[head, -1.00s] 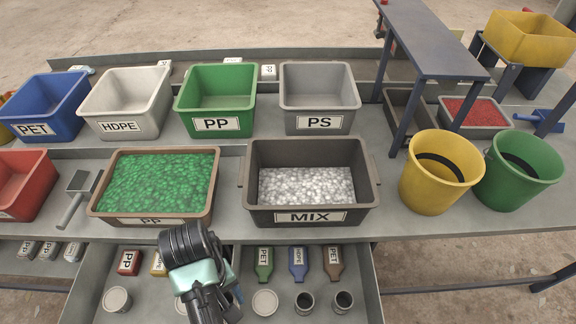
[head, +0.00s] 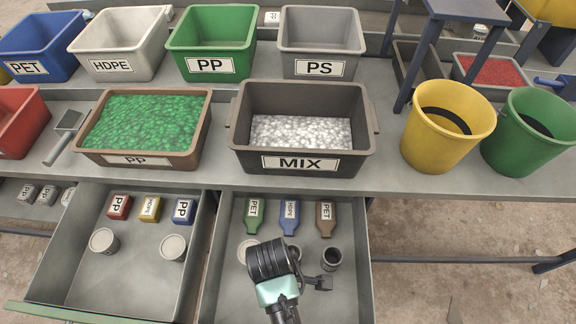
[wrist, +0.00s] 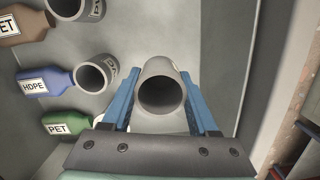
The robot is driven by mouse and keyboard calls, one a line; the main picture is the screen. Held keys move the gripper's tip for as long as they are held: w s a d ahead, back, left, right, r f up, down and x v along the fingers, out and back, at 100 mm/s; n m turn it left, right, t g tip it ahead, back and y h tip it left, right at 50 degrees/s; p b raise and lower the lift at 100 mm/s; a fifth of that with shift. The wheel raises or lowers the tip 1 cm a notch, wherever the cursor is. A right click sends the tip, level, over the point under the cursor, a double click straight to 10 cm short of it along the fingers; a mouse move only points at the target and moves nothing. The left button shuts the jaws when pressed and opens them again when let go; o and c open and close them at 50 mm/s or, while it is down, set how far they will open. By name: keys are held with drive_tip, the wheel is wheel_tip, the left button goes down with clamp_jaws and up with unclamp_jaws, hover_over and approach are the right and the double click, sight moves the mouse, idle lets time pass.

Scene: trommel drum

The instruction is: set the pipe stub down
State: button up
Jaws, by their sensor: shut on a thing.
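In the wrist view the grey pipe stub (wrist: 160,68) is between the two blue fingers of my gripper (wrist: 160,78), its open end facing the camera. My gripper is shut on it over the right drawer (wrist: 215,35). I cannot tell whether the stub touches the drawer floor. In the head view my wrist (head: 272,262) hides the fingers and the held stub. Two other grey stubs stand to the left in the wrist view, a nearer one (wrist: 97,72) and a farther one (wrist: 68,6).
Green (head: 255,214), blue (head: 289,216) and brown (head: 326,217) bottles lie at the back of the right drawer. A pale lidded can (head: 247,250) is left of my wrist. The left drawer (head: 135,275) has free floor at its front. The MIX bin (head: 300,163) stands behind.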

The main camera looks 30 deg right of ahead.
drive_tip(key=shift+f+b, duration=0.55)
drive_tip(key=shift+f, duration=2.4)
drive_tip(key=shift+f, duration=0.1)
drive_tip(key=o, duration=1.3)
drive_tip(key=shift+o, duration=0.2)
drive_tip(key=r+p, duration=0.1)
drive_tip(key=r, duration=0.7)
drive_tip(key=w+a+r+p, duration=0.1)
drive_tip(key=r, duration=0.3)
drive_tip(key=shift+r+p, duration=0.1)
drive_tip(key=shift+p, duration=0.2)
